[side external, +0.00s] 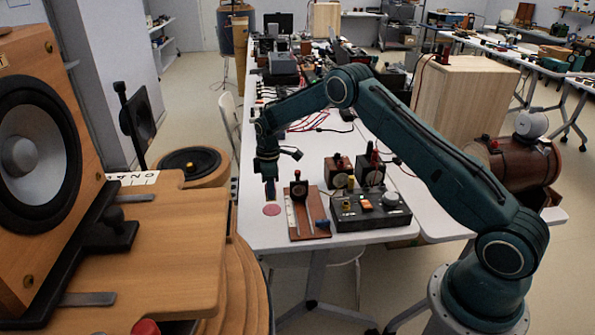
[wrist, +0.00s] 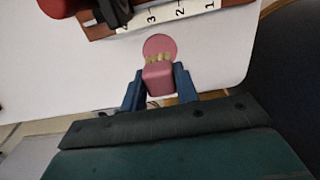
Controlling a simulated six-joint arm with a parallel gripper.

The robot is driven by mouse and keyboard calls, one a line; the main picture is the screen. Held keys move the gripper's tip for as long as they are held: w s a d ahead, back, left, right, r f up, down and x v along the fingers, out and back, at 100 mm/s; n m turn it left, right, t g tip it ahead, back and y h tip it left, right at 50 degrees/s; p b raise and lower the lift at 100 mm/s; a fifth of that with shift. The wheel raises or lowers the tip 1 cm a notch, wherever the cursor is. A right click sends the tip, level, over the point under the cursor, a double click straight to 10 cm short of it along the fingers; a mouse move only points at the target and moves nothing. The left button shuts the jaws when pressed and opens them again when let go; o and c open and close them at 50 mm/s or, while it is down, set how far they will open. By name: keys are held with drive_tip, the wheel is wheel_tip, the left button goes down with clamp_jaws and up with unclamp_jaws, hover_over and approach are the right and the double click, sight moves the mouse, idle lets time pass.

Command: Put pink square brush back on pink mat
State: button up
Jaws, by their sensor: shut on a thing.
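The pink square brush (wrist: 159,80) is between the fingers of my gripper (wrist: 160,88) in the wrist view, with its pale bristles toward the mat. My gripper is shut on it. The round pink mat (wrist: 160,43) lies on the white table just beyond the bristles in that view, partly covered by them. In the side view the pink mat (side external: 272,209) lies near the table's front left corner. My gripper (side external: 270,190) points down above and just behind it there. The brush cannot be made out in the side view. I cannot tell whether the bristles touch the mat.
A brown board (side external: 309,213) with a scale and black knob stands right of the mat. A dark control box (side external: 370,210) with buttons is farther right. A wooden speaker (side external: 60,130) stands at the left. Bare white table (side external: 251,228) surrounds the mat near the edge.

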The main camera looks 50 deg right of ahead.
drive_tip(key=shift+f, duration=0.1)
drive_tip(key=shift+f, duration=2)
drive_tip(key=shift+f, duration=0.15)
drive_tip(key=o, duration=0.9)
drive_tip(key=shift+o, duration=0.2)
wheel_tip(320, 180, up, 11)
drive_tip(key=shift+r, duration=0.65)
drive_tip(key=shift+r, duration=0.1)
